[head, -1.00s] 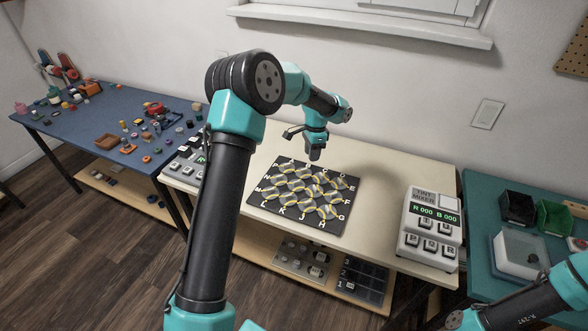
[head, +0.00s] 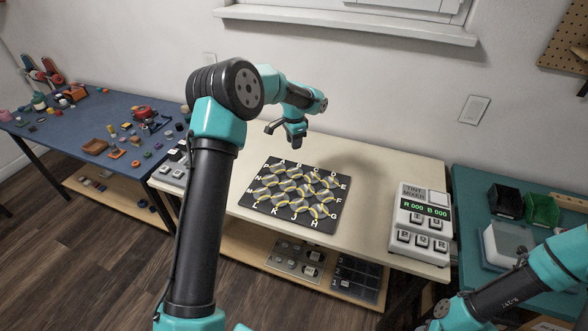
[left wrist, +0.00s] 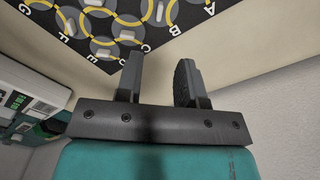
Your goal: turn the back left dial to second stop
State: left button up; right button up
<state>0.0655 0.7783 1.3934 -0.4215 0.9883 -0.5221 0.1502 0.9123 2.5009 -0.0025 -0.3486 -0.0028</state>
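The black board (head: 252,205) lies on the pale bench and also shows in the left wrist view (left wrist: 72,42). Lettered edges surround its round tiles (head: 286,185), which carry yellow curves and small pale bars. I cannot tell which piece is the back left dial. My left gripper (head: 282,136) hangs above and behind the board's back edge, apart from it. In the left wrist view its two fingers (left wrist: 160,82) stand apart with nothing between them. Only part of my right arm shows at the lower right; its gripper is out of frame.
A tint mixer (head: 421,222) with buttons stands right of the board. A grey panel (head: 173,165) at the bench's left is partly hidden by my left arm. Panels (head: 295,258) lie on the shelf below. Side tables (head: 60,120) hold small parts. Bench around the board is clear.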

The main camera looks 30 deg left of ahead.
aim_at(294, 169)
pick_arm(q)
notch_tip(294, 169, down, 14)
jog(key=shift+r, duration=0.1)
dwell(0.4)
jog(key=shift+c, duration=0.4)
grip_shut()
